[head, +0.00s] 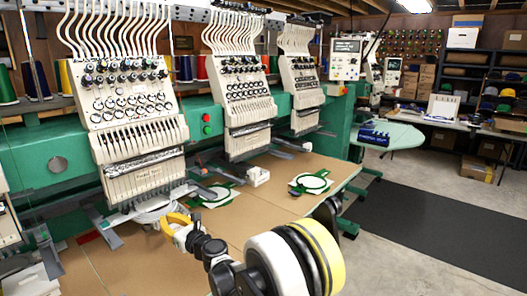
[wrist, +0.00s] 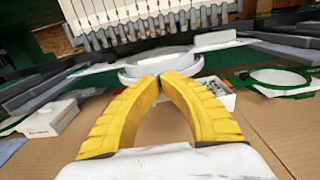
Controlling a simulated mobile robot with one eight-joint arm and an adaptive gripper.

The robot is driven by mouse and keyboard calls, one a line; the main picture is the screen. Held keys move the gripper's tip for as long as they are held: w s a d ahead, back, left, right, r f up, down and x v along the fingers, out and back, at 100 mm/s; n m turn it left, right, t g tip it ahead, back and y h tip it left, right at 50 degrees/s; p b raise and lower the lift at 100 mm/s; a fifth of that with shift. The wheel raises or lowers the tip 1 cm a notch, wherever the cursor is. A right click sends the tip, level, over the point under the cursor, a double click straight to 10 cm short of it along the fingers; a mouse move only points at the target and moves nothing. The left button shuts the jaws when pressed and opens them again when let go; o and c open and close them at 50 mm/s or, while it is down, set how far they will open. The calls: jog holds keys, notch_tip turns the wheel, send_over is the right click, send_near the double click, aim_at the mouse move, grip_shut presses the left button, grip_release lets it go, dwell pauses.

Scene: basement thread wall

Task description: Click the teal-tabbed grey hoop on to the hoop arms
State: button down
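A pale grey hoop (wrist: 130,72) lies level in front of the nearest machine head in the wrist view. In the head view it is the whitish ring (head: 150,215) under that head's needles. My gripper (wrist: 160,77) has yellow fingers whose tips come together at the hoop's near rim and appear shut on it. The exact grip is hidden by the tips. In the head view, my gripper (head: 166,222) is at the hoop's right side. Grey hoop arms lie to the left (wrist: 62,90) and right (wrist: 285,52) of the hoop. I cannot make out the teal tabs.
Green hoops with white cloth lie on the brown table, one near (head: 217,196) and one farther right (head: 312,183). The needle head (head: 135,130) hangs close above the hoop. Open floor (head: 430,230) is at right.

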jog(key=b+v, duration=0.1)
jog(key=v, duration=0.5)
jog(key=shift+s+d, duration=0.2)
jog(key=s+d+r+n+g+h, duration=0.1)
jog(key=s+d+r+n+h, duration=0.1)
jog(key=s+d+r+n, duration=0.4)
jog(key=s+d+r+n+h, duration=0.15)
jog(key=d+n, duration=0.25)
jog(key=d, duration=0.4)
jog(key=s+d+r+n+g+h, duration=0.1)
jog(key=s+d+r+n+h, duration=0.15)
jog(key=s+d+n, duration=0.35)
jog(key=s+d+f+n+g+h, duration=0.1)
jog(key=s+d+f+n+h, duration=0.1)
jog(key=s+d, duration=0.5)
jog(key=s+d+f+n+h, duration=0.2)
jog(key=s+d+n+h, duration=0.1)
jog(key=s+d, duration=0.4)
jog(key=s+d+f+n+g+h, duration=0.1)
jog(key=s+d+n, duration=0.4)
jog(key=d, duration=0.7)
notch_tip(320, 180, down, 2)
jog(key=shift+s+f+g+h, duration=0.1)
jog(key=shift+s+g+h, duration=0.2)
jog(key=shift+s+h, duration=0.75)
jog(key=shift+s, duration=0.1)
